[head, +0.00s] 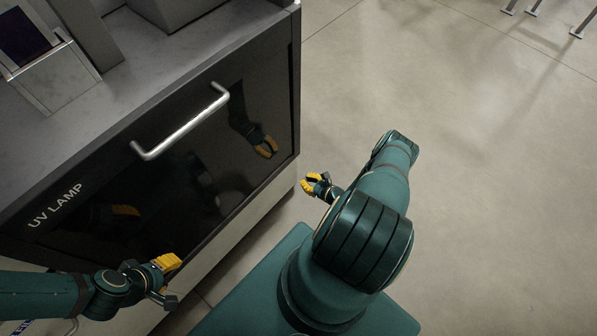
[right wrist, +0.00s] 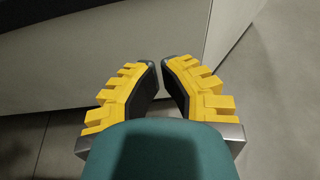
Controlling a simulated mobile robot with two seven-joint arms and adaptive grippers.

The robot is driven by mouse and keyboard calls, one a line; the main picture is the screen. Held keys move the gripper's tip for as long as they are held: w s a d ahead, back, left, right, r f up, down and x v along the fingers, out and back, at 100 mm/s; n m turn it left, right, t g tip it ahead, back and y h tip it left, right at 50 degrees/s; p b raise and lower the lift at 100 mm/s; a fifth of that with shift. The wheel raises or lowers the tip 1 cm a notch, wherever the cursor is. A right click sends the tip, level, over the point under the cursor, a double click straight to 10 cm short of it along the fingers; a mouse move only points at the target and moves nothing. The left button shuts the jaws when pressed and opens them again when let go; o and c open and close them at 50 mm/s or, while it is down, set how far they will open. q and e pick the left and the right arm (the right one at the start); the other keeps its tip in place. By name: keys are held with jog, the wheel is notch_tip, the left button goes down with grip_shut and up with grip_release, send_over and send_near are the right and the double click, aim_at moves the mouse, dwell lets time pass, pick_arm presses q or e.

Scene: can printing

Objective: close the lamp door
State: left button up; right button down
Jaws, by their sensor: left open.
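The UV lamp door (head: 100,226) is the dark glossy front of the grey cabinet at the left of the head view. It looks flush with its frame, with no clear gap. Its silver bar handle (head: 180,128) runs along the upper part. My left gripper (head: 172,279) is open in front of the lower edge of the door, apart from the handle. My right gripper (head: 318,186) is to the right of the cabinet's corner, empty, its fingers slightly apart. These yellow fingers also show in the right wrist view (right wrist: 161,78), with a narrow gap between their tips.
The cabinet top (head: 110,108) carries grey boxes and a framed panel (head: 55,75) at the back left. The pale cabinet base (head: 225,240) runs below the door. The concrete floor (head: 480,150) at the right is clear apart from metal legs in the far corner.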

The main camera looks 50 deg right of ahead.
jog(key=b+x, duration=0.3)
jog(key=x, duration=0.6)
jog(key=shift+w+a+r, duration=0.1)
jog(key=shift+r, duration=0.9)
jog(key=shift+w+a+r, duration=0.1)
jog(key=shift+r, duration=0.85)
